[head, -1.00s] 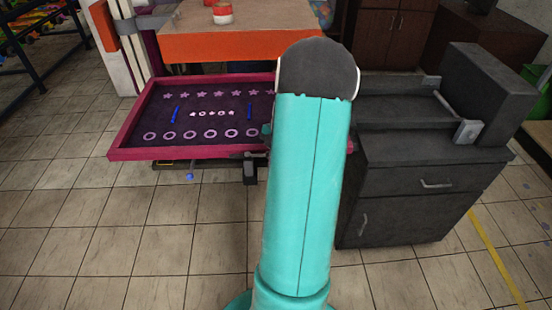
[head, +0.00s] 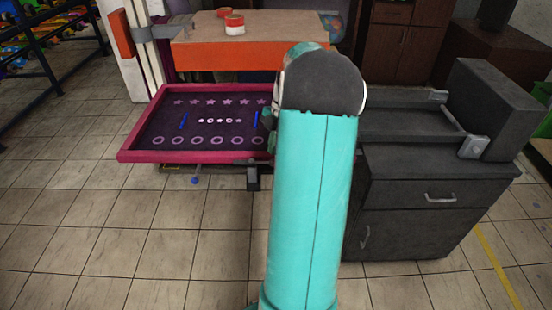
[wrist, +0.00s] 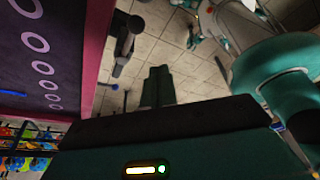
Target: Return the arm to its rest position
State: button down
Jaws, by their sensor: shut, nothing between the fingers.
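My teal arm (head: 315,200) rises through the middle of the head view, with its dark rounded joint at the top and another teal part just behind it. The arm hides most of its far end in that view. In the wrist view, my gripper (wrist: 158,72) shows as two dark teal fingers side by side, shut with nothing held. The fingers are over the tiled floor, apart from the printing screen's frame at the left.
A magenta-framed screen (head: 136,156) with printed stars and rings stands left of the arm. Behind it is an orange-edged table (head: 240,55) with tape rolls (head: 234,24). A dark cabinet (head: 415,215) stands close at the right. Tiled floor (head: 150,250) is free in front.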

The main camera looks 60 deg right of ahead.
jog(key=shift+r, duration=0.25)
jog(key=shift+d, duration=0.1)
dwell(0.3)
jog(key=w+a+r+m+h, duration=0.25)
jog(key=a+r, duration=0.25)
jog(key=a, duration=0.6)
jog(key=w+a+r+m+h, duration=0.15)
jog(key=a+r+m, duration=0.3)
jog(key=a, duration=0.65)
jog(key=s+a+r+m+t, duration=0.1)
jog(key=s+a+m, duration=0.3)
jog(key=a, duration=0.6)
jog(key=s+a+r+m+t, duration=0.1)
jog(key=s+a+m+t, duration=0.2)
jog(key=a, duration=0.6)
jog(key=shift+s+a+r+m+t, duration=0.4)
jog(key=shift+s+m, duration=0.3)
jog(key=shift+s, duration=0.35)
